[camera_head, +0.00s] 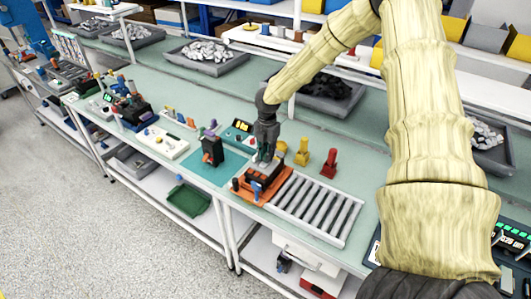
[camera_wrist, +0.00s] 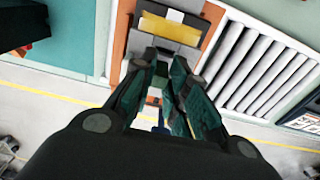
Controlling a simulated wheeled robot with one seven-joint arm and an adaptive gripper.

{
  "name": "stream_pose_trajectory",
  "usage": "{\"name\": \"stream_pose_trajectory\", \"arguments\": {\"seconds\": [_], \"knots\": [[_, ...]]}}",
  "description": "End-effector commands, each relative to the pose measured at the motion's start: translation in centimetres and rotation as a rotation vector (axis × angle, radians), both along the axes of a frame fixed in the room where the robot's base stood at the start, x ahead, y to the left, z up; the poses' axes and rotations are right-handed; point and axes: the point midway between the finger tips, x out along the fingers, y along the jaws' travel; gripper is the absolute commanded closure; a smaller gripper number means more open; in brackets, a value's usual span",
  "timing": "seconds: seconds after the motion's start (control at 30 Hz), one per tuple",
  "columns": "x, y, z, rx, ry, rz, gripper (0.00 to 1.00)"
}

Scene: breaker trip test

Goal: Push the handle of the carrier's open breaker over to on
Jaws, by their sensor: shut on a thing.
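The orange carrier (camera_head: 277,194) sits on the bench at the left end of the roller track, with a dark breaker (camera_head: 262,173) on it. In the wrist view the breaker shows a yellow label (camera_wrist: 170,30) on a grey and white body. My gripper (camera_head: 263,160) points down at the breaker's top from above. In the wrist view its two fingers (camera_wrist: 164,68) are close together over the breaker and shut on part of it, seemingly the handle. The fingers hide the handle, so its position cannot be told.
The roller track (camera_head: 318,210) lies right of the carrier. A yellow piece (camera_head: 302,152) and a red piece (camera_head: 329,163) stand behind it. A black device (camera_head: 212,150) stands left on a teal mat (camera_head: 232,172). Grey bins (camera_head: 215,58) line the back.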

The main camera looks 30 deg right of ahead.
Motion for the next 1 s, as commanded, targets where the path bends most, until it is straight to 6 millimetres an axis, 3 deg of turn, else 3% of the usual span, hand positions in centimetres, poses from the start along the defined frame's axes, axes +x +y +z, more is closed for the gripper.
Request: {"name": "stream_pose_trajectory", "arguments": {"seconds": [1.0], "knots": [[1.2, -2.7, -1.2, 0.421, 0.180, -0.003, 1.00]]}}
